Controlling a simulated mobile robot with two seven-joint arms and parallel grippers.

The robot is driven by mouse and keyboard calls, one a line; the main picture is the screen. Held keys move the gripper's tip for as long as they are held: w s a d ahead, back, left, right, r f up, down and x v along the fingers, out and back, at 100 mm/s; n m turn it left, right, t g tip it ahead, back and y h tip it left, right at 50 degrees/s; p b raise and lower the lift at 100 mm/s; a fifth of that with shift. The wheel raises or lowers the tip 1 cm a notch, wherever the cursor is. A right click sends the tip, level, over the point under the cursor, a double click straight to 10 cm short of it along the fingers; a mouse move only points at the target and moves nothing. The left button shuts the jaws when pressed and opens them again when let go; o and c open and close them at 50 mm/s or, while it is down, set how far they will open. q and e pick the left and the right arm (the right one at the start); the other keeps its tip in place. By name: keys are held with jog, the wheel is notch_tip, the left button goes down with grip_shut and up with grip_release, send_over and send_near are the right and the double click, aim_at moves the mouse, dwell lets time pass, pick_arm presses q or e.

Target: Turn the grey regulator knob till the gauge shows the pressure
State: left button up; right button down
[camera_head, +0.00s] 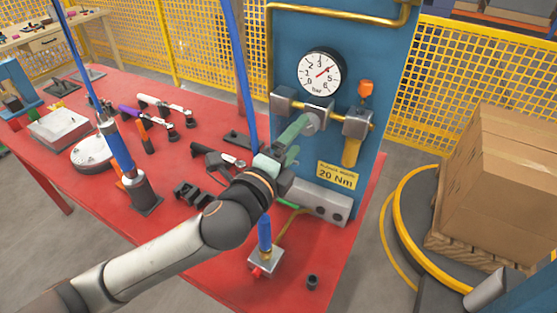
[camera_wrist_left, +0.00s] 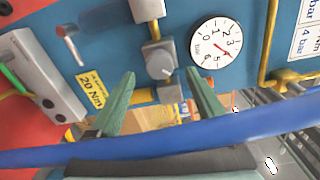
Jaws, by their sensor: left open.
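The round grey regulator knob (camera_head: 312,122) is on the front of a metal block on the blue panel. It also shows in the left wrist view (camera_wrist_left: 160,64). The white pressure gauge (camera_head: 321,73) is above it, its red needle pointing to about 4 bar; it also shows in the wrist view (camera_wrist_left: 215,43). My left gripper (camera_head: 299,137) is open and empty, its green fingers pointing at the knob. In the wrist view the fingertips (camera_wrist_left: 161,76) lie on either side just below the knob, apparently not touching it. My right gripper is out of view.
A blue hose (camera_wrist_left: 200,145) crosses close in front of the wrist camera. A second valve block (camera_head: 358,122) with an orange knob (camera_head: 366,88) is right of the regulator. A "20 Nm" label (camera_head: 337,176) is below. Several tools lie on the red table (camera_head: 215,270).

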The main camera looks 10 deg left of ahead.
pick_arm(q)
jog(key=v, duration=0.7)
jog(key=shift+b, duration=0.4)
